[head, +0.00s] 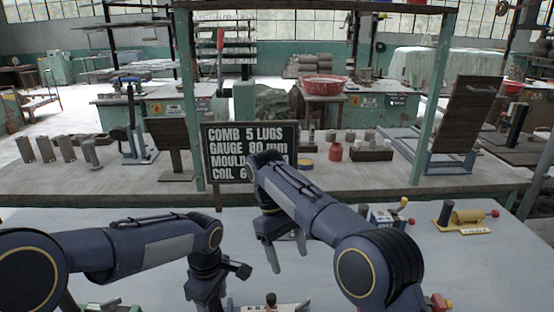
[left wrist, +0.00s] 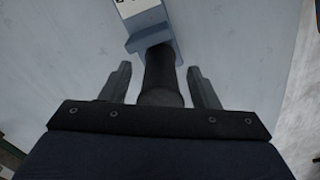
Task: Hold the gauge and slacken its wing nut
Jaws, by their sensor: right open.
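In the left wrist view, a pale blue block (left wrist: 150,28) with a white marked face at its top joins a dark cylindrical grip (left wrist: 160,75); it looks like the gauge. My left gripper (left wrist: 161,84) is open, one finger on each side of the grip, with a visible gap on both sides. In the head view the left gripper's fingertips are cut off or hidden at the bottom. My right gripper (head: 286,258) is open and empty over the pale table, its fingers pointing down. I cannot make out the wing nut.
A black sign (head: 225,150) stands behind. The table's right front is mostly clear.

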